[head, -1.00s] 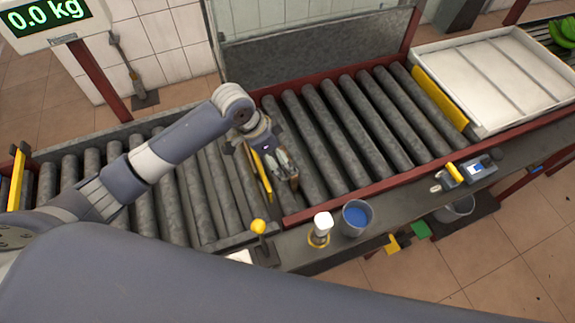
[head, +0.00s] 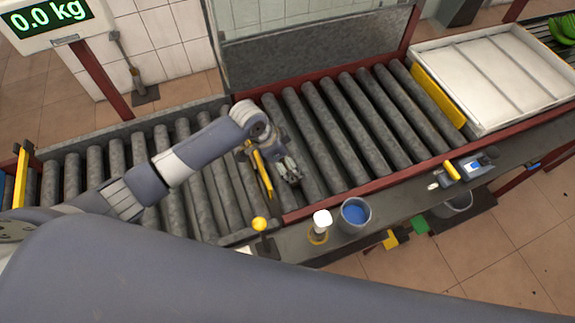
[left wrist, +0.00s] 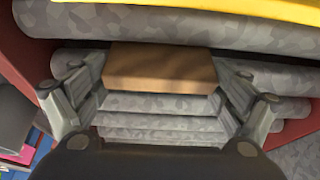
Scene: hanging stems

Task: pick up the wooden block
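The wooden block (left wrist: 160,68) is a brown box shape in the left wrist view, lying over the grey rollers near the yellow bar. My left gripper (left wrist: 162,62) has one finger on each side of it, with the fingertips close to its ends; I cannot tell whether they touch it. In the head view my left gripper (head: 288,172) is low over the rollers, just right of the yellow bar, and its fingers look spread. The block cannot be made out there. My right gripper is not in view.
The yellow bar (head: 262,170) stands close to the gripper. A red rail (head: 350,195) edges the roller conveyor (head: 345,125). A blue-filled cup (head: 355,214) and a white-topped bottle (head: 321,222) stand on the front ledge. A white tray (head: 480,55) is at the right.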

